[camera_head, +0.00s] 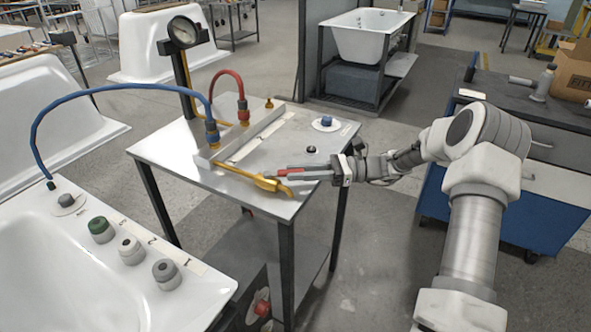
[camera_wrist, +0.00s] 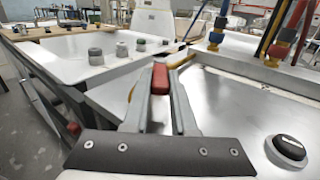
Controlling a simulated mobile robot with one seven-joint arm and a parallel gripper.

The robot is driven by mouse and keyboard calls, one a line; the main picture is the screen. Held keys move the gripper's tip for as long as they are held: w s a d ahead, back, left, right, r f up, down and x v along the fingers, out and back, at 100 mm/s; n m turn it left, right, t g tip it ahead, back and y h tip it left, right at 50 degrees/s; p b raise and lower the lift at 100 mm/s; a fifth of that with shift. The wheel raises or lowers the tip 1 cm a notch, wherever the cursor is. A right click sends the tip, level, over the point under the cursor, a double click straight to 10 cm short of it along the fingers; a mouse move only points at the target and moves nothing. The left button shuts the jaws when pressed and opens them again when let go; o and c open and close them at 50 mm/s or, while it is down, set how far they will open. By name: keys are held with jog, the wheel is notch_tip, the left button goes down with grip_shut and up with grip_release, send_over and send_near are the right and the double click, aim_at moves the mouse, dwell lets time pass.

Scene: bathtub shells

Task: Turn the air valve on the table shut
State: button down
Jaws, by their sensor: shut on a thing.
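The air valve (camera_head: 268,184) is a yellow body at the end of a yellow pipe, near the front edge of the steel table. Its red handle (camera_wrist: 160,77) shows in the wrist view between my fingertips, with bits of yellow behind it. My gripper (camera_head: 286,173) reaches in from the right, low over the tabletop. It also shows in the wrist view (camera_wrist: 160,84), with both fingers closing on the red handle. In the head view the fingers partly hide the handle, so its exact angle to the pipe is hard to tell.
The steel table (camera_head: 190,148) carries a manifold block (camera_head: 212,155) with a blue hose (camera_head: 130,91) and a red hose (camera_head: 229,72). A gauge (camera_head: 184,32) stands behind. A black knob (camera_wrist: 290,148) sits nearby on the tabletop. A white tub (camera_head: 100,265) is at front left.

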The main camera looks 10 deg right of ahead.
jog(key=shift+w+n+g, duration=0.25)
jog(key=shift+n+g, duration=0.15)
jog(key=shift+g, duration=0.2)
jog(key=c, duration=0.7)
grip_release()
jog(key=d+p, duration=0.2)
jog(key=d, duration=1.5)
jog(key=shift+w+d, duration=0.1)
jog(key=shift+d, duration=0.15)
